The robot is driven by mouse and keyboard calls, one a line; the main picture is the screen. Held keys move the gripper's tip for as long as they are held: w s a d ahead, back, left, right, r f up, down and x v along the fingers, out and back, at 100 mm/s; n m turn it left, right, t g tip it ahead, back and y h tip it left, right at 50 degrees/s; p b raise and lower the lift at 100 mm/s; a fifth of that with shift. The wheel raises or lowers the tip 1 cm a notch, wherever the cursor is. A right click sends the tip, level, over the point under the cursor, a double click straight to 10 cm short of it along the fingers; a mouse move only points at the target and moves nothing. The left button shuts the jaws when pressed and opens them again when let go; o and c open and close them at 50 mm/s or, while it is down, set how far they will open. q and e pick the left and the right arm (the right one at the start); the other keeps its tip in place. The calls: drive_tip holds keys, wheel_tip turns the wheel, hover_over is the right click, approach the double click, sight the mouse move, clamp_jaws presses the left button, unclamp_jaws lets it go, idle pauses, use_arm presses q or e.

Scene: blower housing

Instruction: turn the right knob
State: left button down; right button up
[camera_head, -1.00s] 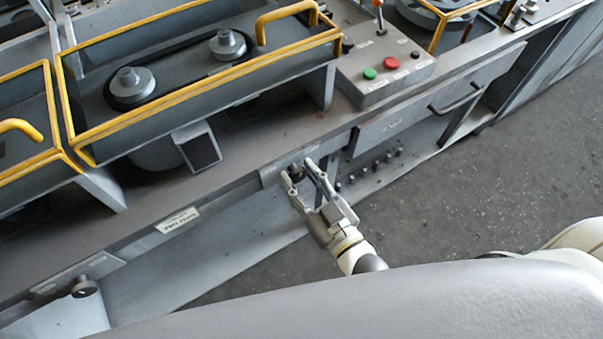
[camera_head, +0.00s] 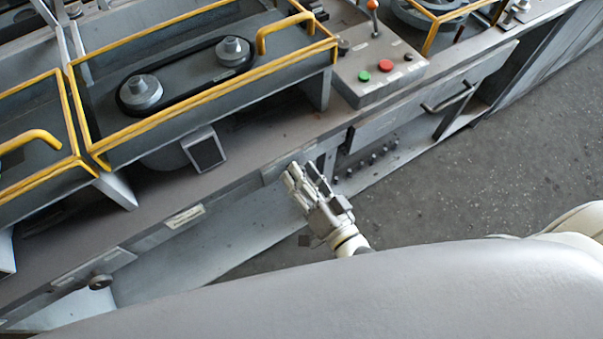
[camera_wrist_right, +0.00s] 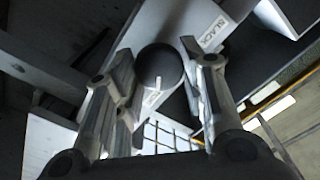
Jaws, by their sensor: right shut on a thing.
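The right knob (camera_wrist_right: 160,66) is a dark round knob on the front rail of the machine. It shows between the fingers of my right gripper (camera_wrist_right: 163,85) in the right wrist view, with a white mark near its lower edge. In the head view my right gripper (camera_head: 308,174) is at the rail, shut on the knob, which its fingers hide there. A second dark knob (camera_head: 100,282) sits at the lower left of the same rail, with nothing at it. My left gripper is not in view.
Yellow guard rails (camera_head: 205,112) frame the belt and pulleys above. A control box (camera_head: 380,75) with green and red buttons stands to the upper right. A drawer handle (camera_head: 450,98) sticks out right of my gripper. The grey floor (camera_head: 440,190) is clear.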

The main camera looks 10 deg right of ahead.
drive_tip(key=shift+m, duration=0.3)
drive_tip(key=o, duration=1)
drive_tip(key=shift+s, duration=0.1)
drive_tip(key=v, duration=1.1)
drive_tip(key=shift+s+d, duration=0.15)
drive_tip(key=shift+s, duration=0.2)
drive_tip(key=shift+f, duration=0.1)
